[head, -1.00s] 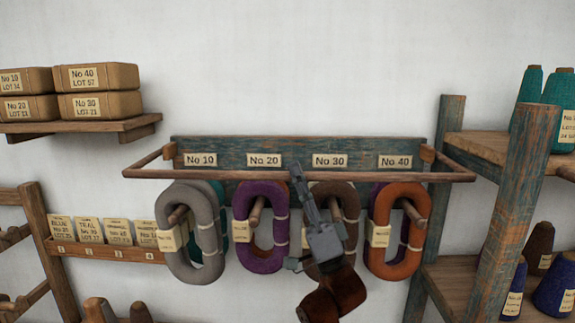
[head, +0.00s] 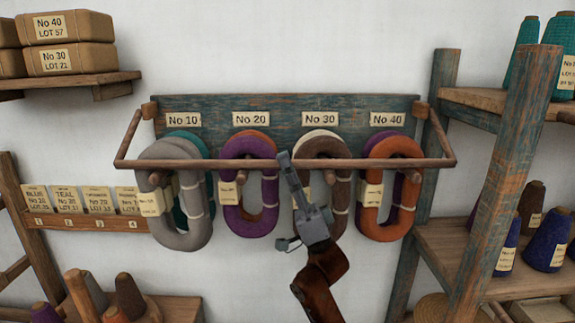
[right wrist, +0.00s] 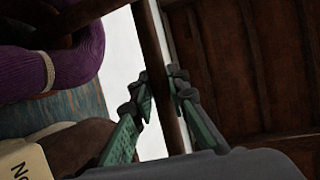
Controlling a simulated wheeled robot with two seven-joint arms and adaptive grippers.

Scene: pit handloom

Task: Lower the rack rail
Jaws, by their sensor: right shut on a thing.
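The rack rail (head: 390,163) is a thin reddish-brown wooden bar on side arms at both ends. It crosses in front of the upper parts of the hanging yarn skeins, below the number labels. My right gripper (head: 285,160) is shut on the rail near its middle, between the No 20 and No 30 skeins. In the right wrist view the rail (right wrist: 157,60) runs between the two green-padded fingers (right wrist: 166,100). The rack's weathered blue-green board (head: 345,104) is on the wall behind. My left gripper is not in view.
Grey (head: 150,228), purple (head: 236,217), brown (head: 305,175) and orange (head: 378,222) skeins hang on pegs close behind the rail. A shelf post (head: 512,160) stands to the right. A card rack (head: 90,222) is at left, with cones (head: 130,298) below.

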